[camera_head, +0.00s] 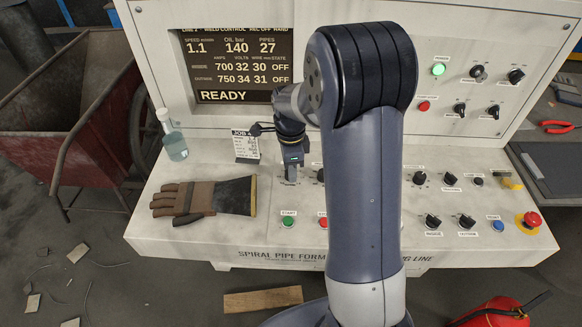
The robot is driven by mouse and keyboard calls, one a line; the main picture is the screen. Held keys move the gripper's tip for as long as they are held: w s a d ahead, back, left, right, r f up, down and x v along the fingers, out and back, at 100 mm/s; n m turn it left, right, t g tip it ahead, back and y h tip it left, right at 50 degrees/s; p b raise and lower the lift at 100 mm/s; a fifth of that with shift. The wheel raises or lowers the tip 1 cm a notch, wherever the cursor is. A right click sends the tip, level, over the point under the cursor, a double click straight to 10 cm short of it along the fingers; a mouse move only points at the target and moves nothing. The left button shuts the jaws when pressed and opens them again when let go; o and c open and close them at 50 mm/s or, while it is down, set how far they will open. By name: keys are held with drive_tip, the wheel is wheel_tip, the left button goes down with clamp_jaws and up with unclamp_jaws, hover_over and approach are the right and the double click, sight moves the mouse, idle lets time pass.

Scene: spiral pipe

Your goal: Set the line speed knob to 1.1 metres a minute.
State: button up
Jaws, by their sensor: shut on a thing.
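My gripper (291,172) points down at the left end of the console's upper knob row, above the green start button (288,222). It is shut on the line speed knob there. The knob is hidden behind the fingers and its pointer cannot be seen. The display (237,66) on the upright panel reads speed 1.1, oil 140, pipes 27, and READY at the bottom. A small job card (245,145) stands just left of the gripper; its print is too small to read surely.
My arm hides the middle controls. More knobs (433,221) and a red emergency button (532,219) are at the right. A red cart (85,110) stands at the left.

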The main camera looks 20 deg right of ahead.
idle(0.3)
drive_tip(key=o, duration=1)
drive_tip(key=r, duration=1.1)
drive_tip(key=shift+w, duration=0.3)
drive_tip(key=shift+f, duration=0.15)
drive_tip(key=f, duration=1)
drive_tip(key=shift+s+f, duration=0.3)
drive_tip(key=shift+f, duration=0.1)
drive_tip(key=shift+r, duration=0.15)
